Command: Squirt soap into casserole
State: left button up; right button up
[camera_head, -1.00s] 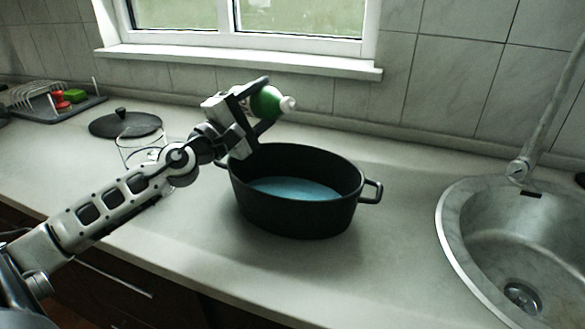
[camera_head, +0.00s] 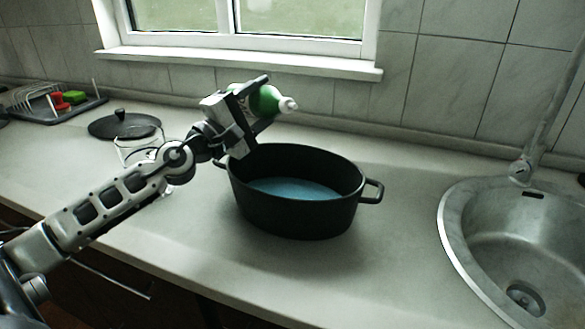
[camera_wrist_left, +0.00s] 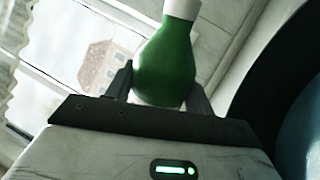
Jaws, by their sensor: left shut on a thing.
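The casserole (camera_head: 295,212) is a black oval pot with two side handles, standing on the counter with bluish liquid (camera_head: 296,189) inside. My left gripper (camera_head: 262,102) is shut on a green soap bottle (camera_head: 267,101) with a white cap. It holds the bottle above the casserole's back left rim, tipped nearly sideways with the cap pointing right. In the left wrist view the bottle (camera_wrist_left: 168,62) sits between the two fingers, and the casserole's dark wall shows at the right edge. No stream of soap can be made out. My right gripper is not in view.
A metal sink (camera_head: 520,235) with a tap (camera_head: 522,172) is at the right. A glass vessel (camera_head: 138,150) and a black lid (camera_head: 124,125) are behind my left arm. A dish rack (camera_head: 40,98) with red and green items stands far left. The counter in front of the casserole is clear.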

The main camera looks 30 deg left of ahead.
pick_arm(q)
jog(key=shift+m+b, duration=0.4)
jog(key=shift+b, duration=0.05)
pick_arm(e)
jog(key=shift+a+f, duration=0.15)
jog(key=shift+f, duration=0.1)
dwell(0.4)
pick_arm(q)
jog(key=shift+a+m, duration=0.1)
jog(key=shift+m, duration=0.2)
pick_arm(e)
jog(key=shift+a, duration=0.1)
pick_arm(q)
jog(key=shift+h+b, duration=0.3)
jog(key=shift+h, duration=0.1)
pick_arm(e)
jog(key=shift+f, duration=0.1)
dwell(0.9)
